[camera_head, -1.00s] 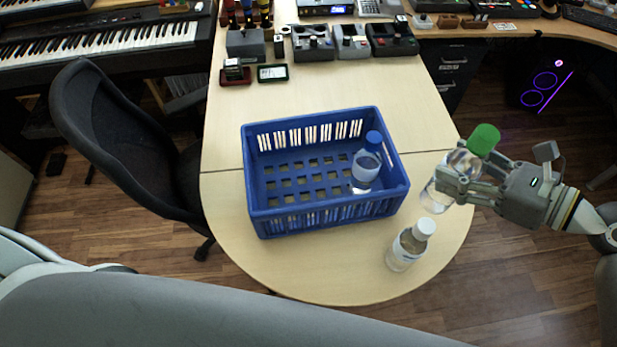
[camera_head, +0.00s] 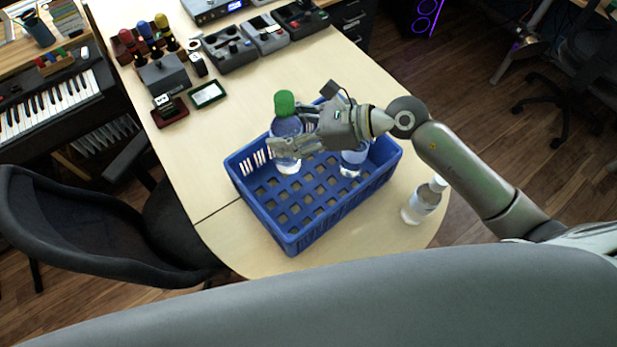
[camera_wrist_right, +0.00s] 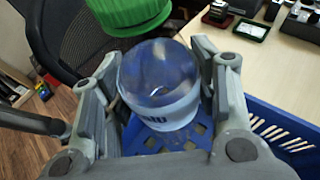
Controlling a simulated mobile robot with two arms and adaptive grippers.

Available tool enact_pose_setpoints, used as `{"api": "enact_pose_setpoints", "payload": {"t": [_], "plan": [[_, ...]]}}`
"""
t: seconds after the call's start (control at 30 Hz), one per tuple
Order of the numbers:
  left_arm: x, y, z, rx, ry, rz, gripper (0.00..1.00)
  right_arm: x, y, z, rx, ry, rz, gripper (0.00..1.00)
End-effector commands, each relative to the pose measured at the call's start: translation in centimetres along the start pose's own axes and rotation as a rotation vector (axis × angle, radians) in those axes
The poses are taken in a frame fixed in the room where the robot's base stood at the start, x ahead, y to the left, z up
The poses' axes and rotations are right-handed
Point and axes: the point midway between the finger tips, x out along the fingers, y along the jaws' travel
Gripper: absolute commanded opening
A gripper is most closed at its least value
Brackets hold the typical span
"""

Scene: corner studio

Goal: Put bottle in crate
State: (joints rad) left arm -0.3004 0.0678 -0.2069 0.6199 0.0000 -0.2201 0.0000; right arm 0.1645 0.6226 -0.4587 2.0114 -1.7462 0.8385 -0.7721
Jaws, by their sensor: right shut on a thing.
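A clear bottle with a green cap (camera_head: 286,130) is upright over the left part of the blue crate (camera_head: 277,238). My right gripper (camera_head: 287,147) is shut on this bottle, its fingers around the sides. In the right wrist view the bottle (camera_wrist_right: 160,85) sits between both fingers, with the crate (camera_wrist_right: 285,135) below and to the right. A second bottle (camera_head: 351,162) stands inside the crate, its top hidden by my right gripper. A white-capped bottle (camera_head: 422,203) stands on the table to the right of the crate. My left gripper is not in view.
The crate stands on a light wooden table (camera_head: 205,160). Small control boxes (camera_head: 228,50) and a dark-framed device (camera_head: 207,94) lie at the back. A black chair (camera_head: 75,230) is at the left. The crate's left-hand floor is clear.

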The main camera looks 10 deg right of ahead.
Motion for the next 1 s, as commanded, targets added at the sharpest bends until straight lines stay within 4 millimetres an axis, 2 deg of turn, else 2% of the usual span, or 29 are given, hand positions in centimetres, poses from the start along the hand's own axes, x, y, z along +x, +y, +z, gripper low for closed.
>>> {"api": "enact_pose_setpoints", "payload": {"t": [0.07, 0.2, 0.37, 0.47, 0.63, 1.0], "plan": [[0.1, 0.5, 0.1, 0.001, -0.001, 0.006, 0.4, 1.5, 0.3, -0.8, -0.01, 0.001, 0.017, 0.12], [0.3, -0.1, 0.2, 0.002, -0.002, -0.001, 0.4, 3.4, 0.8, -2.2, -0.023, 0.008, 0.038, 0.12], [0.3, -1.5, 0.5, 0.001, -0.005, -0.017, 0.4, 4.4, 1.1, -3.4, -0.029, 0.013, 0.048, 0.12], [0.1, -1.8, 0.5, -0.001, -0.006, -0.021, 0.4, 5.1, 1.1, -4.9, -0.027, 0.015, 0.05, 0.12], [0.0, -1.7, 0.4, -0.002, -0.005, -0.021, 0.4, 6.2, 1.1, -7.6, -0.026, 0.013, 0.049, 0.12], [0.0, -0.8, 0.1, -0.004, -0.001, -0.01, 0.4, 7.8, 1.1, -11.5, -0.027, 0.013, 0.049, 0.12]]}}
